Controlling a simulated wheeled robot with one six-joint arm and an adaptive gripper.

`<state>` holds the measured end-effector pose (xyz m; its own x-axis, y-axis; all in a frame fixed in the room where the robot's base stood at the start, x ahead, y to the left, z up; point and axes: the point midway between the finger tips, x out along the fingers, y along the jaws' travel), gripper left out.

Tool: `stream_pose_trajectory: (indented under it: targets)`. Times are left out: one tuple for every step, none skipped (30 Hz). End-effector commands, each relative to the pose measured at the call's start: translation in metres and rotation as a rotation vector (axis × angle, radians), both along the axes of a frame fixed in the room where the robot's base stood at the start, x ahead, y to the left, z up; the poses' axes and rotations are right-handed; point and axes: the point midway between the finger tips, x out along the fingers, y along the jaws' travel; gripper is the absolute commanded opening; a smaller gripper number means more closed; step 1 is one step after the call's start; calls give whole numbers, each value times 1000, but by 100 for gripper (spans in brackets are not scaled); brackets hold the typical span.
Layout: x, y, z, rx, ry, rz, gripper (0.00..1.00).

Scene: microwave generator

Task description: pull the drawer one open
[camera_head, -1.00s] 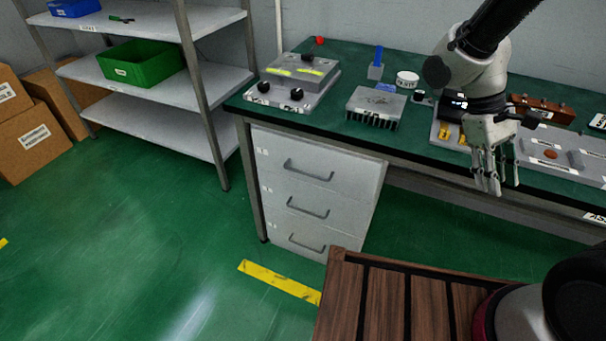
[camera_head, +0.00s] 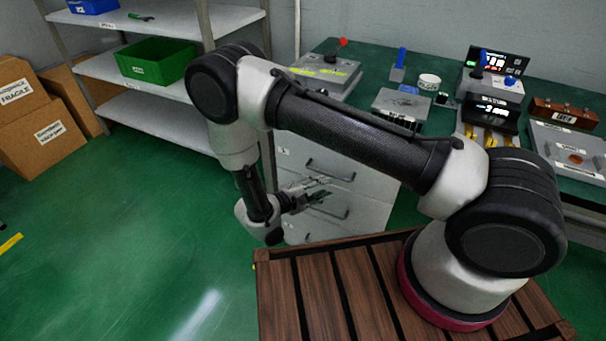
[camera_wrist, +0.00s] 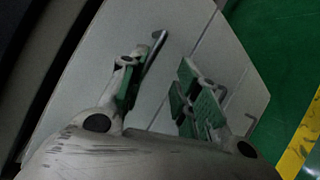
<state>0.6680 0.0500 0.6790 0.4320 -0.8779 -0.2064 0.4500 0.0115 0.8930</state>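The white drawer unit (camera_head: 372,188) stands under the green workbench, its drawers looking shut. In the head view, the top drawer's curved grey handle (camera_head: 330,172) shows just above my gripper (camera_head: 318,190). The middle drawer's handle (camera_head: 326,210) is just below it. I cannot read which drawer is numbered one. In the wrist view, my gripper (camera_wrist: 163,90) is open, its green-padded fingers apart before the drawer fronts. The left finger overlaps part of a handle (camera_wrist: 155,48); I cannot tell whether they touch. The right finger covers part of the neighbouring front.
The wooden deck (camera_head: 290,290) under my arm lies close before the drawers. A shelf rack (camera_head: 165,110) with a green bin (camera_head: 155,62) stands left. Instruments sit on the workbench (camera_head: 445,62).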

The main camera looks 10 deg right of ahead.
Motion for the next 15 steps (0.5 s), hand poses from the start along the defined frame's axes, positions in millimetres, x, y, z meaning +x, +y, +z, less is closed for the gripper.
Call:
stream_pose_trajectory:
  targets:
    - [7, 6, 1, 24, -55, 16, 32]
    - [10, 10, 2, 38, -89, 23, 32]
    - [14, 13, 3, 58, -130, 33, 32]
    - [16, 15, 4, 71, -158, 36, 32]
    - [17, 16, 4, 81, -184, 39, 32]
    - [19, 17, 6, 95, -216, 40, 32]
    - [19, 17, 6, 104, -238, 38, 32]
    - [19, 17, 7, 112, -257, 33, 32]
    - [19, 17, 7, 121, -279, 29, 32]
    - [19, 16, 7, 127, -290, 26, 32]
    - [20, 15, 7, 132, -300, 22, 32]
    - [21, 13, 7, 137, -307, 19, 32]
    - [22, 10, 6, 138, -311, 17, 32]
    - [24, 7, 6, 138, -313, 16, 32]
    - [27, 3, 5, 138, -313, 16, 32]
